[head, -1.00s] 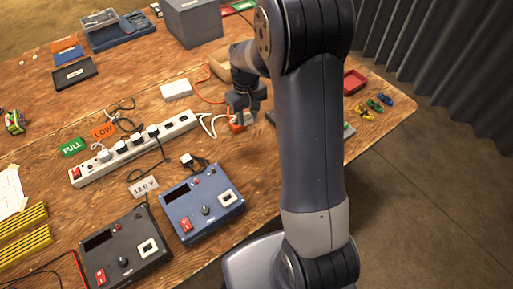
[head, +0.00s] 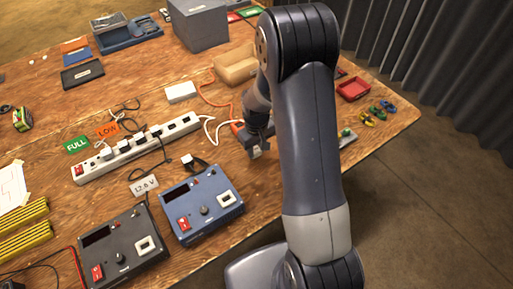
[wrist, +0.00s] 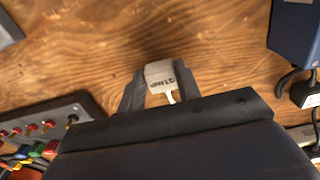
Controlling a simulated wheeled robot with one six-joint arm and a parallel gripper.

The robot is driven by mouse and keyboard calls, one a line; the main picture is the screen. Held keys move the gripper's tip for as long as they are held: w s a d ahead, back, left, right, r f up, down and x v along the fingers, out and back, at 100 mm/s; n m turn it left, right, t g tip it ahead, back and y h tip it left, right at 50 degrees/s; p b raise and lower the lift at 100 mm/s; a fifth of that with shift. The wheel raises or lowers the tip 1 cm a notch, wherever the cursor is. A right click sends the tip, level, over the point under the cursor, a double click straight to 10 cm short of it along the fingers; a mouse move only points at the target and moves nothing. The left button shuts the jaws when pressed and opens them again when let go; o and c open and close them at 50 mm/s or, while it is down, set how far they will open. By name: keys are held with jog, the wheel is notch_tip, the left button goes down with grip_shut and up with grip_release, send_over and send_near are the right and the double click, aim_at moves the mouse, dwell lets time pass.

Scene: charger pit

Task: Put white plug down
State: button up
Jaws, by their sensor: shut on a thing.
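The white plug (wrist: 160,75) is between the two fingers of my gripper (wrist: 160,92) in the wrist view, its printed face toward the camera and a white cord trailing back from it. In the head view my gripper (head: 258,152) is over bare wood to the right of the blue charger, and the plug shows only as a small pale spot between the fingertips. Wood and a soft shadow lie beyond the plug. I cannot tell whether it touches the table.
The blue charger (head: 202,204) and black charger (head: 125,247) stand at the front. The white power strip (head: 137,146) with several plugs lies behind them. A cardboard box (head: 236,66) is behind my gripper.

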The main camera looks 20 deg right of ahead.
aim_at(256, 151)
jog(key=shift+f, duration=0.2)
jog(key=o, duration=1)
jog(key=shift+r, duration=0.15)
notch_tip(256, 151, up, 12)
